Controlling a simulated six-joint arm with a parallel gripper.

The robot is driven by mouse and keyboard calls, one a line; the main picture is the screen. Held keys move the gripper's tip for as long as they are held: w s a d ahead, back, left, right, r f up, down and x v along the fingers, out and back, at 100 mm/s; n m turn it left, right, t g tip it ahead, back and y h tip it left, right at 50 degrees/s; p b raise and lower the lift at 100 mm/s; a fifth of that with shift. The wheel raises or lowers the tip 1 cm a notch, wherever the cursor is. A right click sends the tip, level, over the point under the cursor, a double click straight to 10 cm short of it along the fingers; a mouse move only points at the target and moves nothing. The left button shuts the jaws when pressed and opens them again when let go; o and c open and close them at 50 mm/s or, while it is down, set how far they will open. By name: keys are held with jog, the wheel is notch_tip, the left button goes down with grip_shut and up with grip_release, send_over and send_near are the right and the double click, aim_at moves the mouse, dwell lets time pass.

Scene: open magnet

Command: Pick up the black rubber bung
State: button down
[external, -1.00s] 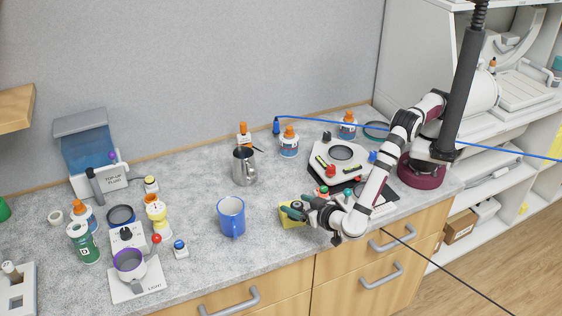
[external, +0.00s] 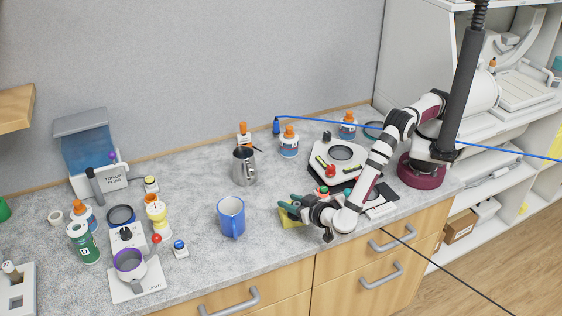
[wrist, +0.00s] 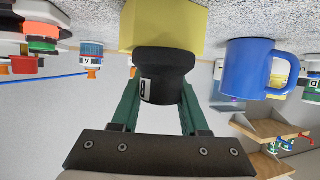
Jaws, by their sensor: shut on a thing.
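The black rubber bung (wrist: 166,62) is in the middle of the wrist view, with a wide end, a narrower end and a white label. My gripper (wrist: 160,102) has its green fingers on both sides of the narrower end and is shut on it. In the external view my gripper (external: 288,206) is low over the front of the counter, at the yellow block. The bung cannot be made out there. In the wrist view the yellow block (wrist: 150,20) is right behind the bung; I cannot tell whether they touch.
A blue mug (external: 231,217) stands left of my gripper and also shows in the wrist view (wrist: 250,70). A steel jug (external: 244,167) is farther back. A white device (external: 323,180) stands close behind my arm.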

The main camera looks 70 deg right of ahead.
notch_tip(320, 180, up, 4)
jog(key=shift+d+r, duration=0.1)
jog(key=shift+r, duration=0.15)
jog(key=w+d+r+n+t+y, duration=0.1)
jog(key=w+d+r+n+y, duration=0.1)
jog(key=d+r, duration=0.3)
jog(key=w+d+r+n+t+y, duration=0.1)
jog(key=w+d+r+n+y, duration=0.15)
jog(key=d, duration=0.45)
jog(key=shift+y, duration=0.35)
jog(key=a+f, duration=0.2)
jog(key=a, duration=0.1)
jog(key=s+a+f, duration=0.1)
jog(key=a+f, duration=0.2)
jog(key=a, duration=0.1)
jog(key=s+a+f, duration=0.1)
jog(key=a+f, duration=0.1)
jog(key=a, duration=0.1)
jog(key=shift+a+f, duration=0.3)
jog(key=shift+a, duration=0.1)
notch_tip(320, 180, down, 4)
jog(key=shift+a+f, duration=0.1)
jog(key=shift+a, duration=0.05)
jog(key=shift+f, duration=0.1)
